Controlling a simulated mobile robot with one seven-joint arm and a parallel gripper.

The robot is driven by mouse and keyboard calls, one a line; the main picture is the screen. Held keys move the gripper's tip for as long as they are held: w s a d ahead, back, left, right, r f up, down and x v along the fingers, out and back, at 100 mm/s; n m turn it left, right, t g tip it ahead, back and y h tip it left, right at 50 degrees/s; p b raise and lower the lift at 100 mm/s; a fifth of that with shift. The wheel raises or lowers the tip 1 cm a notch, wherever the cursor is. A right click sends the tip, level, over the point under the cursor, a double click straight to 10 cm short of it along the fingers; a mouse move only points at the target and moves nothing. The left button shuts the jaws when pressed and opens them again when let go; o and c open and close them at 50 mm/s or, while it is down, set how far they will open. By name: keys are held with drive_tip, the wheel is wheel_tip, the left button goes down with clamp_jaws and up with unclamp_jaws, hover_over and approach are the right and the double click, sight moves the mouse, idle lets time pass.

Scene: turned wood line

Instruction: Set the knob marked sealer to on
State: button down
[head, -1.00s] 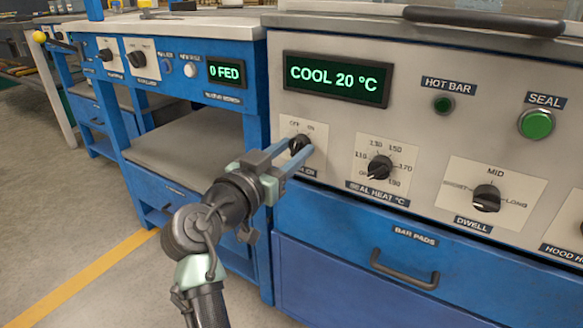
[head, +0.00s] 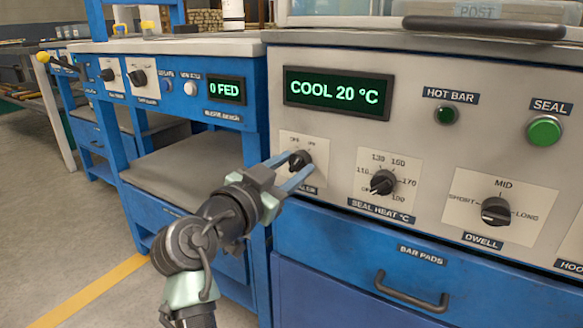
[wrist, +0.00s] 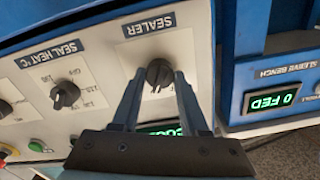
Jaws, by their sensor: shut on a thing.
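The sealer knob (head: 299,160) is a small black knob on a pale plate with OFF at upper left and ON at upper right. In the wrist view, which is turned upside down, the knob (wrist: 158,72) sits under the SEALER label (wrist: 149,25). My gripper (head: 301,163) is at this knob, its two blue-grey fingers on either side of it and shut on it. In the wrist view my gripper (wrist: 158,76) also closes around the knob. The fingers partly cover the plate, and I cannot tell exactly which mark the pointer faces.
The seal heat knob (head: 382,182) and dwell knob (head: 496,211) are to the right. The display (head: 338,92) above reads COOL 20 °C. A green seal button (head: 544,130) is at upper right. A drawer handle (head: 411,293) is below. The sleeve bench (head: 168,170) stands left.

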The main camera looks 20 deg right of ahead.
drive_tip(key=shift+c, duration=2.1)
unclamp_jaws()
drive_tip(key=p+v, duration=0.5)
drive_tip(key=v, duration=0.8)
drive_tip(key=shift+p, duration=0.35)
